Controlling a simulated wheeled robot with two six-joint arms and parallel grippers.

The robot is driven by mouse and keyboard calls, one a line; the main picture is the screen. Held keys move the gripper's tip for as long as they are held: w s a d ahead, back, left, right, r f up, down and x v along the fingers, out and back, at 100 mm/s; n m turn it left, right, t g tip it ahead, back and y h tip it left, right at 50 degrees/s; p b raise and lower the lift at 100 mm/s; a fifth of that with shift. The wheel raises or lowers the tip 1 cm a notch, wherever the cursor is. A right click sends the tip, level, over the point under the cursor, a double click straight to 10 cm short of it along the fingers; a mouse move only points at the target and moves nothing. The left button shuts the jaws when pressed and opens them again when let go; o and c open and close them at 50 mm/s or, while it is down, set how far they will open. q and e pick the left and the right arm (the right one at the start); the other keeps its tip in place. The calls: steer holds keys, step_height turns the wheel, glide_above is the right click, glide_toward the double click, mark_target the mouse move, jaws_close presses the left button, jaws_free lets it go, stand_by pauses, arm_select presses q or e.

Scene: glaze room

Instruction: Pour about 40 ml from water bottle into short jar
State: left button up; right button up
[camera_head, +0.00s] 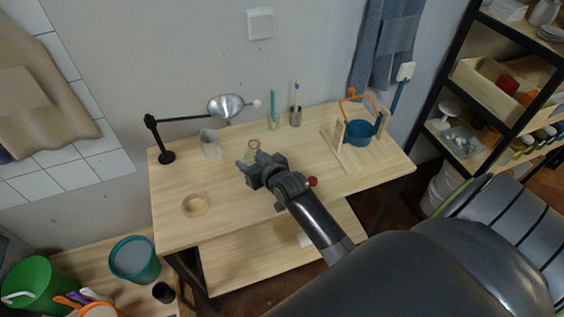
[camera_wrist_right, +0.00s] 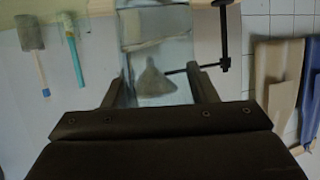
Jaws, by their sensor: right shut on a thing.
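My right gripper (camera_head: 254,164) is over the middle of the table and is shut on a clear container, which I take to be the water bottle. In the right wrist view the fingers (camera_wrist_right: 157,78) stand on either side of its see-through body (camera_wrist_right: 156,52). In the head view the gripper hides most of it; a red ring (camera_head: 254,143) shows just beyond the fingers. A clear jar (camera_head: 210,144), likely the short jar, stands to the left of the gripper, apart from it, below the round mirror. Its contents cannot be told. My left gripper is not in view.
A black jointed arm holds a round mirror (camera_head: 226,106) above the jar. A tan ring (camera_head: 195,205) lies front left. Cups with a teal brush (camera_head: 273,104) and another brush (camera_head: 296,97) stand at the back. The front middle is clear.

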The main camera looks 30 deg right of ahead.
steer(key=shift+r+p, duration=0.35)
steer(key=shift+w, duration=0.1)
stand_by(1.1)
